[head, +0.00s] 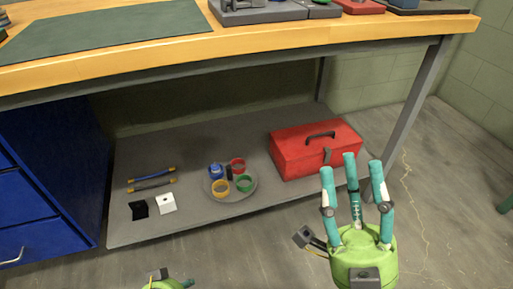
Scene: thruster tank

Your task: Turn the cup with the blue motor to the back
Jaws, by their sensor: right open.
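A round grey turntable-like plate (230,197) sits on the low shelf under the workbench. A blue motor (215,171) stands at its back left, and the cup around it is too small to make out clearly. A red ring-like cup (238,165) is at the back right, a yellow one (220,188) at the front left and a green one (244,184) at the front right. My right gripper (352,170) is open and empty, fingers up, right of the plate and in front of the toolbox. Only the green body of my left gripper (165,284) shows at the bottom edge; its fingers are hidden.
A red toolbox (300,155) stands on the shelf (150,228) right of the plate. A white block (167,204), a black block (138,210) and two rods lie to the left. The bench top (300,36) overhangs the shelf; a blue drawer cabinet (50,165) closes the left side.

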